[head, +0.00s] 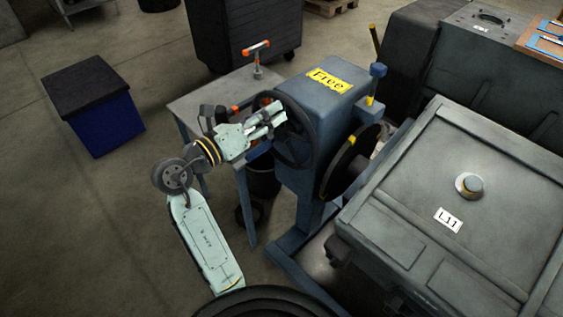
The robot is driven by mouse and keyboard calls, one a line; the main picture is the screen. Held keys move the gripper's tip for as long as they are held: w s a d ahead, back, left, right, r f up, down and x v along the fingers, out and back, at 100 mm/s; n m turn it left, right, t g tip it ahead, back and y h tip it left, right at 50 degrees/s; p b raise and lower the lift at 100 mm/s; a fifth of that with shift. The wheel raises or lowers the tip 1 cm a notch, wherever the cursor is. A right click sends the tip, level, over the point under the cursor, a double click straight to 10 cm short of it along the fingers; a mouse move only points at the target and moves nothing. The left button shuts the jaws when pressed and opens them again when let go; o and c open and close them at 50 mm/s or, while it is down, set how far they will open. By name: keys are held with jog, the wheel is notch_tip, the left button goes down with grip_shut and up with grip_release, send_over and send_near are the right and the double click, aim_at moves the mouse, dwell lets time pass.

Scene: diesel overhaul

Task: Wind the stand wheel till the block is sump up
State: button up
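The stand wheel (309,118) is a dark spoked handwheel on the left side of the blue stand head (320,100), which bears a yellow label reading "Free". My gripper (277,114) is at the wheel, overlapping its upper left part. Its fingertips are small and blend with the wheel, so whether they grip the rim is unclear. A large grey block (480,180) is right of the stand, with a flat face up, a round yellow-ringed boss on it and a label that seems to read "L11". A dark disc (340,168) with yellow marks sits between head and block.
A grey side table (200,98) with an orange-handled tool (257,55) stands behind my arm. A blue box with a dark lid (98,115) is at the left. A dark wheeled cabinet (240,30) is behind. Floor at lower left is clear.

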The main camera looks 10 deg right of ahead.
jog(key=v, duration=0.7)
jog(key=m+b, duration=0.6)
jog(key=b, duration=1)
send_near(268, 144)
jog(key=x, duration=0.4)
jog(key=f+p+x, duration=0.1)
jog(key=x, duration=0.1)
jog(key=shift+w, duration=0.45)
jog(key=shift+c, duration=0.4)
grip_shut()
